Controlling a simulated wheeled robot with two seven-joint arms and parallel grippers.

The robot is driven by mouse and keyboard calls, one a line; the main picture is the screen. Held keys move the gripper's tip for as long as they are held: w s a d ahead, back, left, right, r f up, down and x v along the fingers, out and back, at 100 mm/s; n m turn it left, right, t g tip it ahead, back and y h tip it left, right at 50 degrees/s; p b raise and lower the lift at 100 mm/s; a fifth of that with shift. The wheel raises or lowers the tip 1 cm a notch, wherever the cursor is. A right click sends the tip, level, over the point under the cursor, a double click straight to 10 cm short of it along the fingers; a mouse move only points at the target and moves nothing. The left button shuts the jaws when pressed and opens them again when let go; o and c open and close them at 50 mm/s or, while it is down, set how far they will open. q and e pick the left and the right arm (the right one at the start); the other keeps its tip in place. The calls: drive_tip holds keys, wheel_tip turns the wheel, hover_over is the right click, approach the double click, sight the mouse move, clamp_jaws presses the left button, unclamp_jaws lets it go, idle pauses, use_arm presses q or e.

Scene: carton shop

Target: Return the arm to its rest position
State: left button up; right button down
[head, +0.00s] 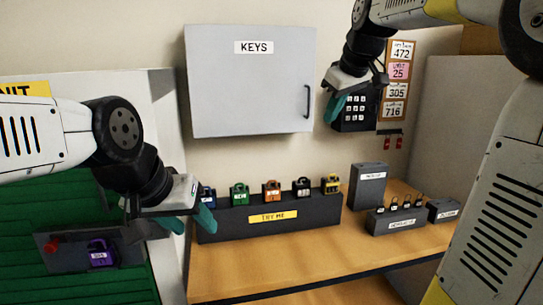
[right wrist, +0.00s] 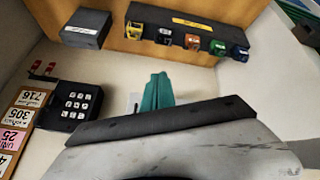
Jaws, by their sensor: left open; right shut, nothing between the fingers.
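My right arm comes in from the upper right in the head view. My right gripper (head: 335,107) has teal fingers, points down and is shut with nothing held. It hangs in front of the wall, just left of the black keypad (head: 360,115). In the right wrist view its teal fingers (right wrist: 157,92) are together, beside the keypad (right wrist: 74,105). I cannot tell whether they touch anything. My left arm comes in from the left. My left gripper (head: 189,221) is open and empty, in front of the left end of the dark padlock rack (head: 315,219).
A grey KEYS cabinet (head: 250,85) hangs on the wall. Several coloured padlocks stand along the rack on the wooden bench (head: 310,258). A grey box (head: 368,187) and a small key holder (head: 397,221) stand at right. A purple padlock (head: 101,253) is by the green shutter (head: 60,215).

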drive_tip(key=s+f+m, duration=0.3)
drive_tip(key=s+f, duration=0.5)
drive_tip(key=s, duration=0.3)
drive_tip(key=s+a+f+m, duration=0.1)
drive_tip(key=s+f+m, duration=0.2)
drive_tip(key=s+f, duration=0.5)
drive_tip(key=s, duration=0.4)
drive_tip(key=shift+a+m, duration=0.15)
drive_tip(key=shift+m, duration=0.25)
drive_tip(key=shift+s, duration=0.1)
